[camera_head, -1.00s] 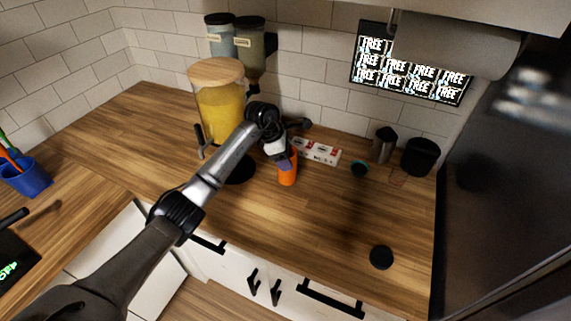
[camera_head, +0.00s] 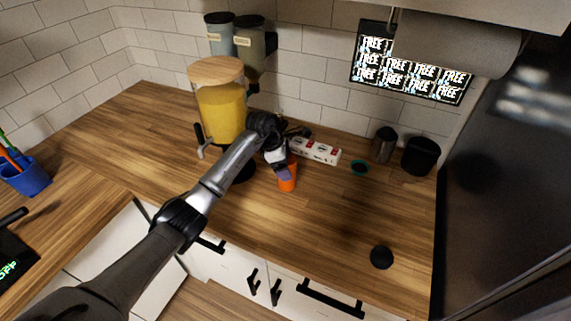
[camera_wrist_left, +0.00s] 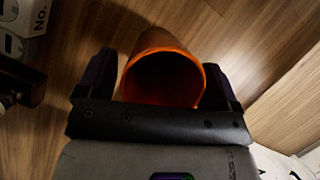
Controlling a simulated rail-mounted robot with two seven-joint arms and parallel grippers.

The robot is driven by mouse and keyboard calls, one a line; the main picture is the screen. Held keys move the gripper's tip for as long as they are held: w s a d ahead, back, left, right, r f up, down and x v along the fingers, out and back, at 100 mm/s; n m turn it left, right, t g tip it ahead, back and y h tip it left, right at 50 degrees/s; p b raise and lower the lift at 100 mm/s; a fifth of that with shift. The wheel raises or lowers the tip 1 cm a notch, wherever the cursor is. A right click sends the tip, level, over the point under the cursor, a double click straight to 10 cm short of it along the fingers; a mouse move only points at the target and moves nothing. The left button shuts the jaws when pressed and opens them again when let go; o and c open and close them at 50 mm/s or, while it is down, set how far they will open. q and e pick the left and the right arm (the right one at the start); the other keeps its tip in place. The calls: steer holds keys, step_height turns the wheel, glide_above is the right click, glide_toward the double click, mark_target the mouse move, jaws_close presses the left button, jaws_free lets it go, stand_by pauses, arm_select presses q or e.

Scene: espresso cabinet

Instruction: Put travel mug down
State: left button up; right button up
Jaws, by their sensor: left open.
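The orange travel mug (camera_head: 287,183) stands upright on the wooden counter, in front of a white box and right of the juice dispenser. My left gripper (camera_head: 283,169) is at its upper part and hides some of it in the head view. In the left wrist view the mug (camera_wrist_left: 165,80) shows its open, empty-looking mouth. The left gripper's (camera_wrist_left: 162,72) dark fingers are open, one on each side of the mug. Whether either finger touches it, I cannot tell. My right gripper is not in view.
The yellow juice dispenser (camera_head: 219,105) stands close behind my left arm. The white box (camera_head: 316,152) lies just behind the mug. A black round object (camera_head: 381,257) sits near the front edge.

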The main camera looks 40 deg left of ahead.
arm_select(q)
steer(key=shift+r, duration=0.1)
steer(key=v, duration=0.4)
steer(key=shift+w, duration=0.1)
steer(key=shift+o, duration=0.5)
steer(key=shift+v, duration=0.85)
steer(key=shift+d, duration=0.1)
